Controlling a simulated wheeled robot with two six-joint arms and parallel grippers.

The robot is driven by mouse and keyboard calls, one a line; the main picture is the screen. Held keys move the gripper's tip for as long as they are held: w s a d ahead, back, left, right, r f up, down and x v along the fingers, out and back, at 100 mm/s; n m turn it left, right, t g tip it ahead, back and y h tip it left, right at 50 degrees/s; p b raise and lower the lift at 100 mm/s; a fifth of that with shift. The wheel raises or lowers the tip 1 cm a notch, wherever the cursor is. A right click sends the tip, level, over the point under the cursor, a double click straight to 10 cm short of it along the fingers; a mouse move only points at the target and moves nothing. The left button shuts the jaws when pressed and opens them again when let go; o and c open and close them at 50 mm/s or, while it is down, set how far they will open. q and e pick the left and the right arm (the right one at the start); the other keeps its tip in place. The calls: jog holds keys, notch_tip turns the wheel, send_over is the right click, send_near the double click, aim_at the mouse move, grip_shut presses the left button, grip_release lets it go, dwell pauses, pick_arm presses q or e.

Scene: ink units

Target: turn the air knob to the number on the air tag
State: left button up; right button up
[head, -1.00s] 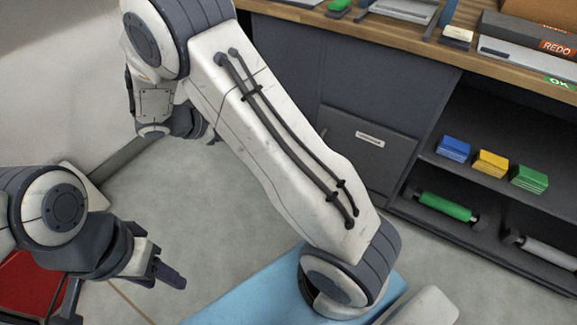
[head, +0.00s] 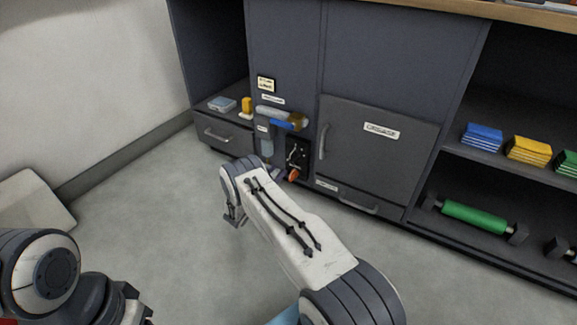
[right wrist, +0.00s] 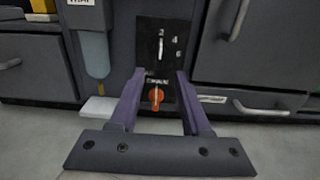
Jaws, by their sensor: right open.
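A black panel (head: 297,153) on the cabinet front carries an orange knob (head: 293,175) at its lower end. In the right wrist view the orange knob (right wrist: 156,96) has a pale upright stripe. Above it, the panel (right wrist: 160,42) shows a white upright pointer and the numbers 2, 4 and 6. My right gripper (right wrist: 160,72) is open, its fingers on either side of the orange knob in the picture; contact cannot be told. A yellowish note (head: 266,84) hangs above, its writing too small to read. My left gripper is mostly cut off at the lower left.
A clear vessel (head: 266,142) and blue part (head: 284,124) sit left of the panel. A handled door (head: 375,140) and a drawer handle (head: 358,203) are to the right. Shelves hold coloured packs (head: 483,137) and a green roller (head: 474,216).

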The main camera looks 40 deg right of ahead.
aim_at(290, 158)
jog(key=b+x, duration=0.3)
jog(key=x, duration=0.4)
jog(key=shift+d+f+b, duration=0.15)
jog(key=shift+d+b, duration=0.1)
jog(key=shift+b, duration=0.15)
jog(key=shift+w+d, duration=0.3)
jog(key=shift+d, duration=0.25)
grip_shut()
